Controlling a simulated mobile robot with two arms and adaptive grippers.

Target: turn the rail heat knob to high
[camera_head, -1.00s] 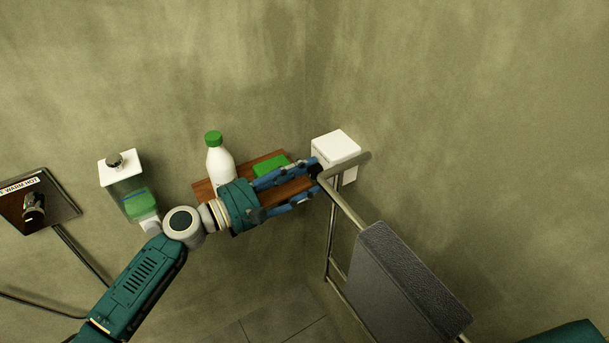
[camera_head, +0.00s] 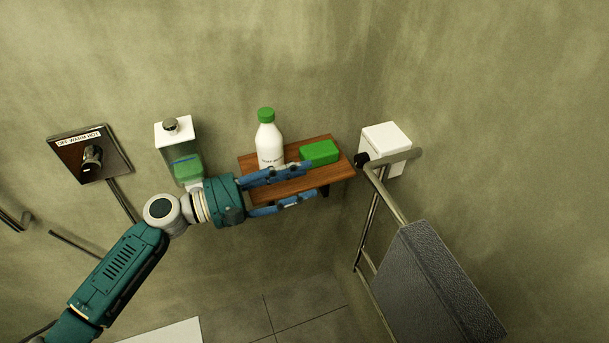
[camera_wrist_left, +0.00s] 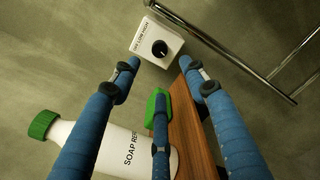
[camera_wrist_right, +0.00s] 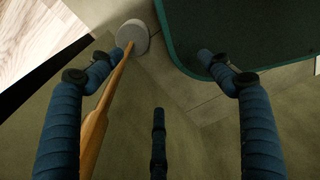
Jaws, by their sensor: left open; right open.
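A wooden shelf (camera_head: 262,178) holds a white bottle (camera_head: 270,148) and a green block (camera_head: 319,152) close to my left fingers. A metal rail (camera_head: 390,195) and dark grey padded piece (camera_head: 432,285) stand right. Another knob plate (camera_head: 115,160) and soap dispenser (camera_head: 178,148) are left. A wooden handle (camera_wrist_right: 98,125) lies near my right fingers.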

